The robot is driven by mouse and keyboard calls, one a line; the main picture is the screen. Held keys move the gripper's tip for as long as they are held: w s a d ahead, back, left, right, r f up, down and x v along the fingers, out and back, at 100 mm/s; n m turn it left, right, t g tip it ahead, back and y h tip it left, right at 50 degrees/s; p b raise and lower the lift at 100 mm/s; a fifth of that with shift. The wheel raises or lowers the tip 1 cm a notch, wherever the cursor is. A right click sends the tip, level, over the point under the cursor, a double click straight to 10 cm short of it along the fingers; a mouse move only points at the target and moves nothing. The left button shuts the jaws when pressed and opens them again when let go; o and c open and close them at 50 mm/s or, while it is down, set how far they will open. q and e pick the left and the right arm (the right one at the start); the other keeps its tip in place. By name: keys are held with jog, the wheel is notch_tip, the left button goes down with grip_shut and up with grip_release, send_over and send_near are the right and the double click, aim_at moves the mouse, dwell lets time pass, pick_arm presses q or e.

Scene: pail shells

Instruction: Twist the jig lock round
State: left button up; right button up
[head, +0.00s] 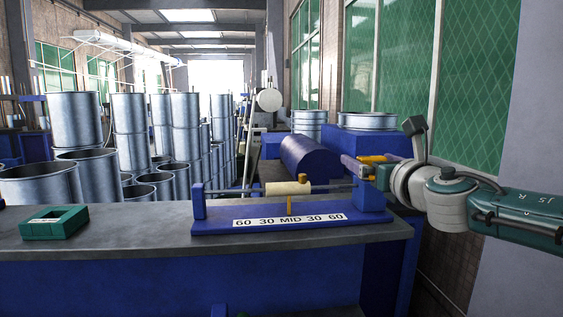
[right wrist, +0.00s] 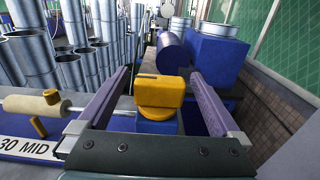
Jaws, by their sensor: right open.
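The jig (head: 222,227) is a long blue base on the bench, with a rod between two end posts and a scale reading 60 30 MID 30 60. Its yellow lock knob (right wrist: 160,92) sits on top of the blue right end post. The knob is also partly visible in the head view (head: 372,158). My right gripper (right wrist: 158,76) is open, with one purple finger on each side of the knob. Gaps show between the fingers and the knob. The right arm comes in from the right. My left gripper is not in view.
A cream roller (head: 285,188) sits on the rod, with a yellow pointer (head: 290,206) at MID. Metal pails (head: 75,118) stand behind. A wall with windows closes off the right.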

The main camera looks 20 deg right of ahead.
jog(key=c, duration=1.4)
